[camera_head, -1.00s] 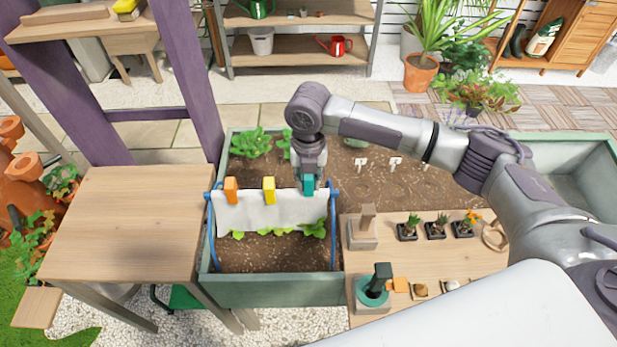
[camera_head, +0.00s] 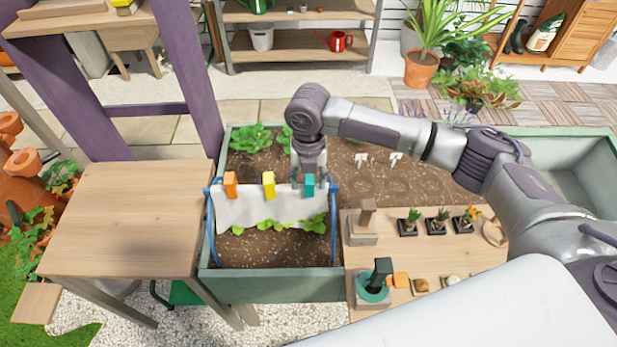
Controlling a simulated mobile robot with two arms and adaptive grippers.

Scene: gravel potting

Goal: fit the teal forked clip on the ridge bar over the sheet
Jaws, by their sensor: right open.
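The teal clip (camera_head: 309,187) sits at the right end of the ridge bar, over the top edge of the white sheet (camera_head: 250,211). An orange clip (camera_head: 231,186) and a yellow clip (camera_head: 268,185) sit on the same bar to its left. The blue frame (camera_head: 335,226) carries the bar and the sheet across the planter. My right gripper (camera_head: 309,178) is open just above and around the teal clip; I cannot tell whether its fingers still touch it. My left gripper is not in view.
The green planter (camera_head: 275,289) holds soil and leafy plants. A wooden bench (camera_head: 430,250) at right carries small potted plants, a wooden stand and a teal round holder (camera_head: 372,289). An empty wooden table (camera_head: 125,220) stands at left.

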